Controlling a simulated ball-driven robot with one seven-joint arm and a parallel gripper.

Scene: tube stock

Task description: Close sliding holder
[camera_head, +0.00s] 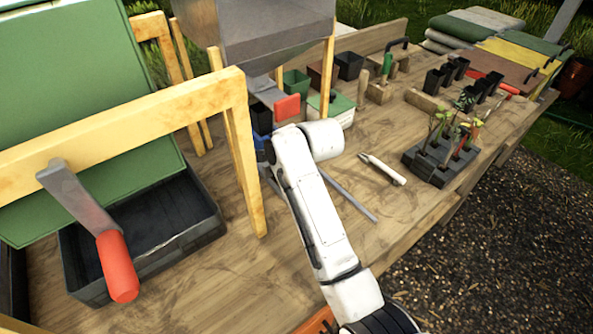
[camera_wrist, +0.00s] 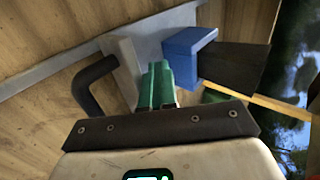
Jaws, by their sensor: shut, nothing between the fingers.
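The sliding holder shows in the wrist view as a blue bracket (camera_wrist: 188,52) against a dark tapered pot (camera_wrist: 236,66). A grey plate (camera_wrist: 122,62) with a curved black handle (camera_wrist: 90,84) is on its left. My gripper (camera_wrist: 158,84) is shut and empty, its green fingers just in front of the plate, between the handle and the blue bracket. I cannot tell whether they touch. In the head view, a little blue (camera_head: 262,147) shows below the black pot (camera_head: 261,117) under the hopper; my arm hides the gripper and most of the holder.
A grey hopper (camera_head: 262,38) stands on wooden legs above the holder, with a red plate (camera_head: 287,107) below it. A grey rail (camera_head: 347,196) runs along the bench.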

